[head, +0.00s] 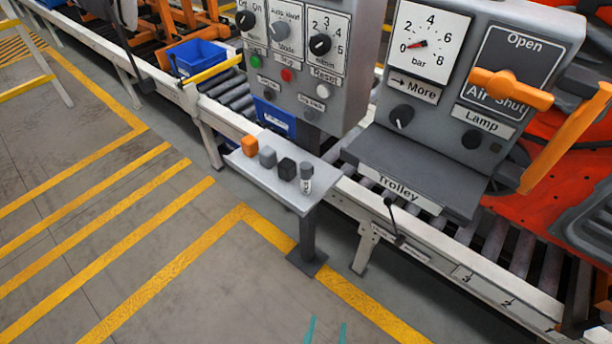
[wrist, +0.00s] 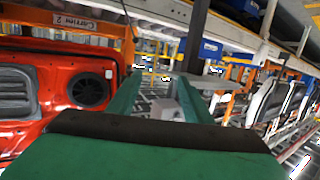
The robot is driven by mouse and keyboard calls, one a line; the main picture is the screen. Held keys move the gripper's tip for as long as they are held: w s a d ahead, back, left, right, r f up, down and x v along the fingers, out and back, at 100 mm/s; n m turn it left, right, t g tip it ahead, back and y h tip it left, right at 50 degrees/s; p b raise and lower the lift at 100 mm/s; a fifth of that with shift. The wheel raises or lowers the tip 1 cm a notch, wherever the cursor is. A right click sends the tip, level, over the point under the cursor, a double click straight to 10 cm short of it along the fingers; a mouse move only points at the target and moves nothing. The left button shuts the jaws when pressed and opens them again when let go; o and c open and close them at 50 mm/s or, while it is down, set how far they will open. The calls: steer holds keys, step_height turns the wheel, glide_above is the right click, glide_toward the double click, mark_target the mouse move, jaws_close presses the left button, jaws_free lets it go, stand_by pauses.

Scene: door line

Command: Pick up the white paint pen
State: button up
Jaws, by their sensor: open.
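My gripper (head: 327,329) shows only as two teal fingertips at the bottom edge, apart from each other and well in front of the shelf. In the wrist view its green fingers (wrist: 160,88) are spread. I cannot make out the pen there.
A control panel (head: 300,60) stands behind the shelf. A gauge box (head: 440,90) with an orange valve handle (head: 510,88) stands to its right. A roller conveyor (head: 500,245) runs behind. The floor (head: 130,250) at the left is clear.

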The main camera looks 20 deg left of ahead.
steer(key=w+a+r+n+y, duration=0.1)
steer(key=w+a+r, duration=0.15)
steer(key=w, duration=0.45)
steer(key=w+a+r+y, duration=0.1)
steer(key=w+a, duration=0.3)
steer(key=w, duration=0.2)
steer(key=t, duration=0.2)
glide_toward(305, 176)
steer(key=w, duration=0.4)
steer(key=shift+w+a, duration=0.3)
steer(key=shift+a, duration=0.1)
steer(key=w, duration=0.2)
steer(key=w+a, duration=0.1)
steer(key=w, duration=0.2)
steer(key=shift+w+r, duration=0.1)
steer(key=shift+w, duration=0.05)
steer(key=shift+w+a, duration=0.2)
steer(key=shift+w, duration=0.65)
steer(key=shift+w+a, duration=0.2)
steer(key=shift+w, duration=0.7)
steer(key=shift+w+a, duration=0.2)
steer(key=shift+w, duration=0.65)
steer(key=c, duration=1.2)
